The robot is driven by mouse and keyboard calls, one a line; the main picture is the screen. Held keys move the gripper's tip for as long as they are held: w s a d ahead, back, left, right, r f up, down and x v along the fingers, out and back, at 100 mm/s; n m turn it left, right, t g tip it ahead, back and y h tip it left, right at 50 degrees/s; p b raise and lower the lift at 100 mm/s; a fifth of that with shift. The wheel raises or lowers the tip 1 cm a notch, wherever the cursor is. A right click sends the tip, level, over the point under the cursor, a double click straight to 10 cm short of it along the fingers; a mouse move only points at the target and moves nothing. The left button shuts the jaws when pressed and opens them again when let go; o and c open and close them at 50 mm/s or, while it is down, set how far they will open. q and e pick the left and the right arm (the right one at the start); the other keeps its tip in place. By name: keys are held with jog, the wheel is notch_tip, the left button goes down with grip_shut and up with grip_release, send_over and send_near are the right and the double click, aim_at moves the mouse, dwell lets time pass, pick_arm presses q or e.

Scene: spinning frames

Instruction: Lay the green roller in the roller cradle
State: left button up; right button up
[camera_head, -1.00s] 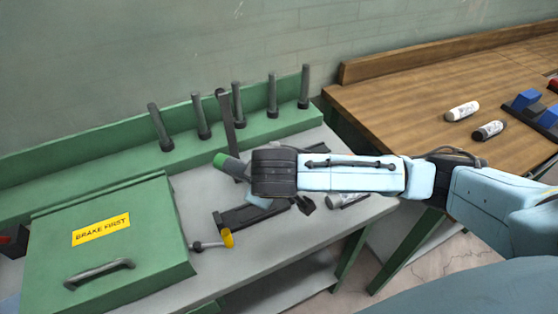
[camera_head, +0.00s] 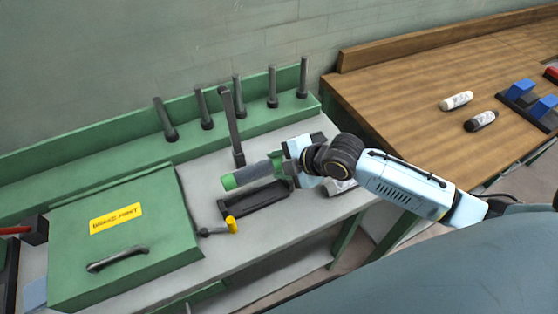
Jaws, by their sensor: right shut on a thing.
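The green roller (camera_head: 252,173) is a grey cylinder with green ends. My right gripper (camera_head: 282,165) is shut on it near its right end, and the jaws partly hide that end. The roller cradle (camera_head: 258,199) looks to be the long dark tray on the grey bench top, with raised ends. The roller shows just behind the cradle in the picture, roughly parallel to it. It looks held above the bench; the exact height I cannot tell. My left gripper is not in view.
A dark upright post (camera_head: 233,128) stands behind the roller. Several dark pegs stand on the green rear ledge (camera_head: 140,140). A wooden table (camera_head: 410,85) holds bobbins at right.

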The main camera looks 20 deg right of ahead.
jog(key=shift+f+b, duration=2.3)
jog(key=shift+b, duration=0.05)
jog(key=shift+f+b, duration=1.35)
jog(key=shift+f, duration=0.9)
jog(key=shift+s+f, duration=0.1)
jog(key=shift+f, duration=0.1)
jog(key=o, duration=1)
jog(key=shift+s+f, duration=0.1)
jog(key=shift+o, duration=0.8)
jog(key=shift+s+f, duration=0.1)
jog(key=w+r+p+v, duration=0.1)
jog(key=v, duration=1.2)
jog(key=shift+s+r, duration=0.25)
